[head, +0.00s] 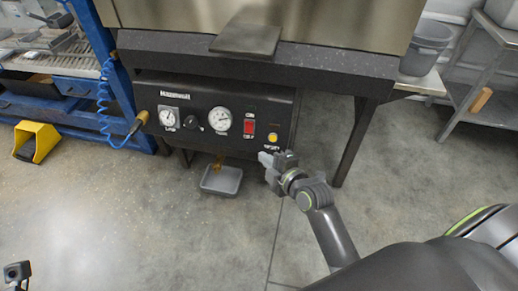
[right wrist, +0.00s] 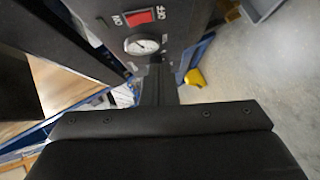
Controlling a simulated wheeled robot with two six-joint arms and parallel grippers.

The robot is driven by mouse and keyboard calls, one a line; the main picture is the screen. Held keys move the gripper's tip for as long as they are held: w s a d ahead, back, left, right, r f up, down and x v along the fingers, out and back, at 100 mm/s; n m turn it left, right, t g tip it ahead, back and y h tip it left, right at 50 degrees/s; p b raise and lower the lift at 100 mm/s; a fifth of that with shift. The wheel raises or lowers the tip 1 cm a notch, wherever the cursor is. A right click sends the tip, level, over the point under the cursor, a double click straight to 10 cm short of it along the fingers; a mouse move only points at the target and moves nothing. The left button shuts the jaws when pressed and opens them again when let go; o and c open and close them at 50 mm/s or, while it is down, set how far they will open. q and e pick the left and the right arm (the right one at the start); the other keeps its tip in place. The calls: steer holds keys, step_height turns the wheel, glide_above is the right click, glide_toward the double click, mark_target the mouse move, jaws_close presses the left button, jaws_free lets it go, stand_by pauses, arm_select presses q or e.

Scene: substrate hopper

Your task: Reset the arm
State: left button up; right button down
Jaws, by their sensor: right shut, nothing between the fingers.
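My right arm comes in from the lower right of the head view. Its gripper (head: 268,162) is shut and empty, just in front of the lower right corner of the black control panel (head: 215,112), near the yellow button (head: 271,138). I cannot tell whether it touches the panel. In the right wrist view the shut fingers (right wrist: 157,85) point toward the panel, below a round gauge (right wrist: 142,45) and a red ON/OFF switch (right wrist: 139,16). A small dark part shows at the lower left edge of the head view; no left gripper fingers are visible.
The panel hangs under a steel machine (head: 320,22) with a dark ledge. A grey tray (head: 221,180) sits below the panel. A grey bucket (head: 426,48) stands right. The front floor is clear.

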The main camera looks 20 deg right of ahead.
steer(key=shift+s, duration=0.4)
